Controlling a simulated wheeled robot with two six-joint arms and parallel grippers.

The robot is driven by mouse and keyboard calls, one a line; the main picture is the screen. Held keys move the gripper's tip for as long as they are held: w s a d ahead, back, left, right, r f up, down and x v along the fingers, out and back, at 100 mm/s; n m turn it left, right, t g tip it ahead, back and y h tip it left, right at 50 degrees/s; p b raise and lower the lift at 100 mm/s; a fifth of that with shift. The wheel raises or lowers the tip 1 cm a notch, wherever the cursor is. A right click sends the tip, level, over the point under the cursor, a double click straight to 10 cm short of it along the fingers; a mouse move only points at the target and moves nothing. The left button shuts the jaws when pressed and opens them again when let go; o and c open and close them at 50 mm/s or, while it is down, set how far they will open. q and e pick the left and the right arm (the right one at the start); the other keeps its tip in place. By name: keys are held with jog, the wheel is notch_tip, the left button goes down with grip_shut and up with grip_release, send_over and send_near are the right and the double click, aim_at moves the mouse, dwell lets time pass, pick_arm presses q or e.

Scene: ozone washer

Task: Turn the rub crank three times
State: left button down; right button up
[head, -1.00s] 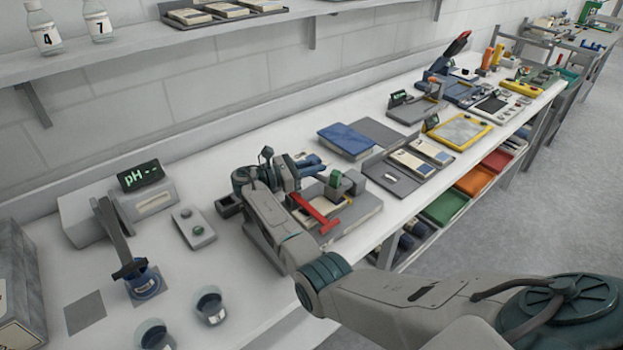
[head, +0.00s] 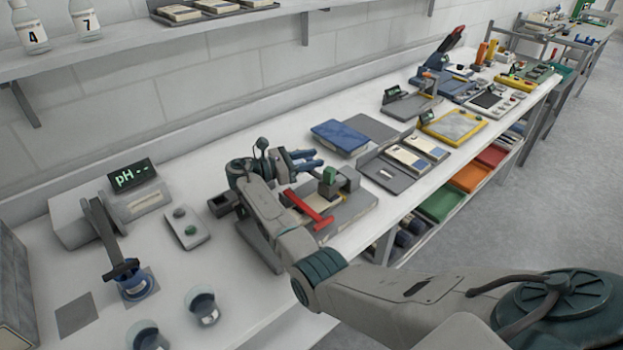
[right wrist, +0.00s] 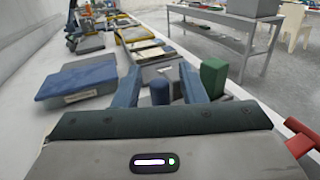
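The rub tester (head: 352,208) is a grey base on the bench with a red T-shaped bar (head: 318,219) and a green block (head: 330,175). My right gripper (head: 312,160) is just beyond it, on the wall side. In the right wrist view its two blue fingers (right wrist: 163,88) are apart. A dark blue upright cylinder (right wrist: 160,92), seemingly the crank's knob, shows between them with a gap on each side. The green block also shows in the right wrist view (right wrist: 214,76), just right of the fingers. My wrist hides part of the tester. My left gripper is not in view.
A blue book-like pad (head: 339,136) and a grey tray with cards (head: 400,172) lie farther along the bench. A pH meter (head: 140,190), a two-button box (head: 184,228) and small beakers (head: 202,306) stand at left. My right forearm crosses the bench's front edge.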

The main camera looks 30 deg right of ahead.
jog(key=shift+s+a+r+b, duration=0.15)
jog(key=shift+s+r, duration=0.1)
jog(key=shift+r, duration=0.25)
jog(key=shift+s+a+r+b, duration=0.1)
jog(key=shift+s+r+b, duration=0.1)
jog(key=shift+r, duration=0.25)
jog(key=s+a+r+b, duration=0.1)
jog(key=s+a, duration=0.2)
jog(key=s, duration=0.3)
jog(key=s+a+b, duration=0.1)
jog(key=s+a, duration=0.3)
jog(key=s, duration=0.3)
jog(key=shift+a+r, duration=0.25)
jog(key=shift+r, duration=0.1)
jog(key=shift+c, duration=0.2)
